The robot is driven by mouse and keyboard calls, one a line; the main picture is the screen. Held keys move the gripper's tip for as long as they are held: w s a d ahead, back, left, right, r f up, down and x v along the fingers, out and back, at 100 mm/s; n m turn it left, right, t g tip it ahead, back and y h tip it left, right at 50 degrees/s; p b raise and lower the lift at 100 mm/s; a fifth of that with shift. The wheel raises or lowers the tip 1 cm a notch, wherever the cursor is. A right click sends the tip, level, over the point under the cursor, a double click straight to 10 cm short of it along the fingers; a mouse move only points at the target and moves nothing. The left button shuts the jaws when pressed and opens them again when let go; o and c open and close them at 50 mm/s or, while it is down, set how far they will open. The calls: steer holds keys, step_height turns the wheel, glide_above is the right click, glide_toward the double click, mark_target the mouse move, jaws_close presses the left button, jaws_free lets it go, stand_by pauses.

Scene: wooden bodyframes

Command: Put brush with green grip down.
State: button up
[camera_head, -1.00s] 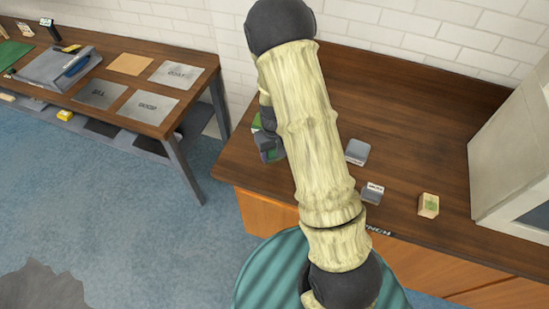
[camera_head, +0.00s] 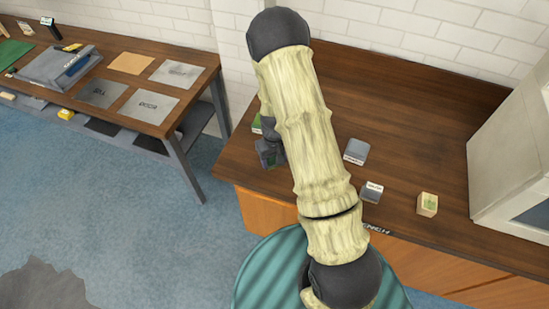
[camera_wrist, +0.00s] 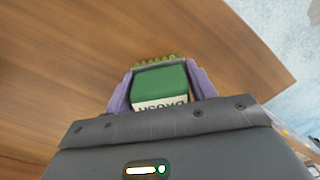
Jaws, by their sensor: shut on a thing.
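The brush with green grip (camera_wrist: 160,84) is between the two purple fingers of my gripper (camera_wrist: 158,88) in the wrist view. Its green top and white label face the camera, and bristles show at its far edge. My gripper is shut on it, over the brown wooden bench top (camera_wrist: 60,50). I cannot tell whether the brush touches the wood.
A grey block (camera_head: 356,151), a smaller grey block (camera_head: 372,192) and a tan block with a green mark (camera_head: 428,204) sit right of my arm. A pale cabinet (camera_head: 510,150) stands at the right. Another table (camera_head: 150,60) with flat plates is at the left.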

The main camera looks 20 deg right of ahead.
steer(key=shift+f, duration=0.2)
steer(key=o, duration=1)
steer(key=shift+r, duration=0.1)
step_height(320, 180, up, 12)
steer(key=shift+r+b, duration=0.15)
steer(key=shift+b, duration=1.05)
steer(key=shift+s+r, duration=0.1)
steer(key=s+r+t, duration=0.1)
steer(key=s+r, duration=0.1)
steer(key=s, duration=0.2)
steer(key=s+r+m, duration=0.1)
steer(key=s+r, duration=0.2)
steer(key=s, duration=0.2)
steer(key=s+r+t, duration=0.1)
steer(key=s+r, duration=0.2)
steer(key=s, duration=0.2)
steer(key=shift+r+m+t, duration=0.2)
steer(key=shift+m+t, duration=0.1)
steer(key=shift+m, duration=0.1)
